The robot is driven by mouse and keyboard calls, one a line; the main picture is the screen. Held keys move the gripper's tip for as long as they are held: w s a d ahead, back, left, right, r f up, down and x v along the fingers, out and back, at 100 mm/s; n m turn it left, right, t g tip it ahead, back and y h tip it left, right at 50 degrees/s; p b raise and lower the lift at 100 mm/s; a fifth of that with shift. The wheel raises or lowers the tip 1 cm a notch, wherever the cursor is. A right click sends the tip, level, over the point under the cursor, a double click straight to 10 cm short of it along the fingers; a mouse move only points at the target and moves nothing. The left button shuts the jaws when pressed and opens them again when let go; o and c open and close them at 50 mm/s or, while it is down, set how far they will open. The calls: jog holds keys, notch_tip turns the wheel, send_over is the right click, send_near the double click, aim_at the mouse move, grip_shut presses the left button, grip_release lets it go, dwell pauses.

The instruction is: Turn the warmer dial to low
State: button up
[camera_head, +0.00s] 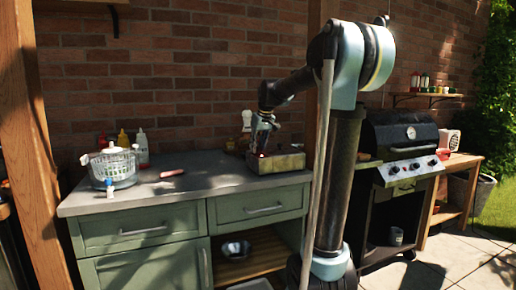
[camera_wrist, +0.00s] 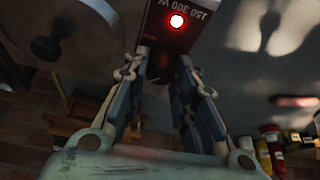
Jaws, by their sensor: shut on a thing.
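The warmer's dark panel (camera_wrist: 178,36) shows at the top of the wrist view, with upside-down "150 300 W" lettering and a lit red lamp (camera_wrist: 176,21). My gripper (camera_wrist: 163,66) has its fingertips close together just below this panel. It is shut on the dial, which is mostly hidden between the fingertips in dark shadow; its pointer and setting cannot be read. In the head view my gripper (camera_head: 262,147) reaches down to the counter's right part, where a small red glow shows beside a beige box (camera_head: 282,162).
The grey counter (camera_head: 190,192) bears a clear salad spinner (camera_head: 113,165), bottles (camera_head: 141,145) at the wall and a red-handled item (camera_head: 172,173). The counter's middle is mostly free. A grill (camera_head: 404,140) stands right of my arm. A brick wall closes the back.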

jog(key=shift+w+a+m+t+h, duration=0.1)
jog(key=shift+m+t+h, duration=0.4)
jog(key=shift+m, duration=1.4)
jog(key=shift+h, duration=0.3)
jog(key=o, duration=1)
jog(key=shift+g, duration=0.3)
jog(key=v, duration=1.2)
